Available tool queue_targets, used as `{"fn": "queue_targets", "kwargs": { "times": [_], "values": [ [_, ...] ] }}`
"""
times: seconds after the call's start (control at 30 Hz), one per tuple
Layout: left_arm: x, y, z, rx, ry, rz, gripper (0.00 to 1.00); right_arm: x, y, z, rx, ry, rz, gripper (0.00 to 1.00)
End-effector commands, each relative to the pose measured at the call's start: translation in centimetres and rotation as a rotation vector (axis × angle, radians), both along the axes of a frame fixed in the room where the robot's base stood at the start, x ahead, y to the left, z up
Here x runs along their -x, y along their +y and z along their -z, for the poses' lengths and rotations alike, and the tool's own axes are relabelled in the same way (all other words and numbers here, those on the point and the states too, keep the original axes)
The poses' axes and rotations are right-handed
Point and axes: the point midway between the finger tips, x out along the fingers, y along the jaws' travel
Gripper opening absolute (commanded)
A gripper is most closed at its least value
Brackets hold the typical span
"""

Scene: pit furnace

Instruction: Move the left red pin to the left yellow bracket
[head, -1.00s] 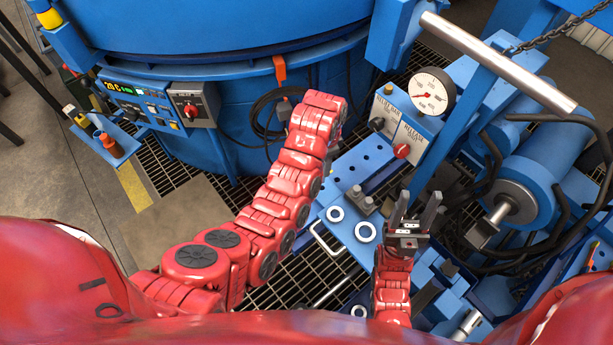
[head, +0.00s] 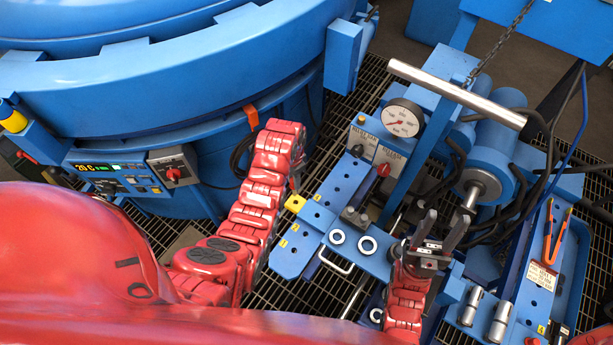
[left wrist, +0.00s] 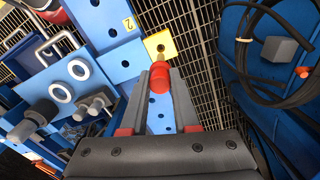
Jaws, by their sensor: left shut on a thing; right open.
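My left gripper (left wrist: 162,88) is shut on the red pin (left wrist: 160,76) in the left wrist view. The pin's narrower tip points at the yellow bracket (left wrist: 160,44) and overlaps it in the picture. I cannot tell whether the tip touches the bracket or is in its hole. In the head view the yellow bracket (head: 295,202) sits at the left edge of the blue plate, just below the end of my left arm. My left gripper (head: 296,181) is mostly hidden there by its wrist. My right gripper (head: 440,226) is open and empty, above the blue bench.
The blue plate (head: 319,216) has holes and small yellow labels. A pressure gauge (head: 403,118) and a silver bar (head: 455,93) stand behind it. The big blue furnace (head: 180,85) is at the left. In the left wrist view, black hoses (left wrist: 285,92) lie at the right.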

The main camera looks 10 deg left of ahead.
Motion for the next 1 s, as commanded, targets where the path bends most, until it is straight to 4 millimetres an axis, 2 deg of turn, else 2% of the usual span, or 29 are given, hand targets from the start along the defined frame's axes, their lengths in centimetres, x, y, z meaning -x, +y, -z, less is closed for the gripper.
{"fn": "queue_targets", "kwargs": {
  "times": [0.27,1.0],
  "values": [
    [0.0,0.1,1.1,0.000,0.000,-0.002,0.00,0.0,0.0,0.6,0.000,0.000,0.000,0.50],
    [0.1,0.1,6.8,0.000,0.004,-0.001,0.00,0.0,0.0,3.3,0.000,0.000,0.000,0.50]
  ]
}}
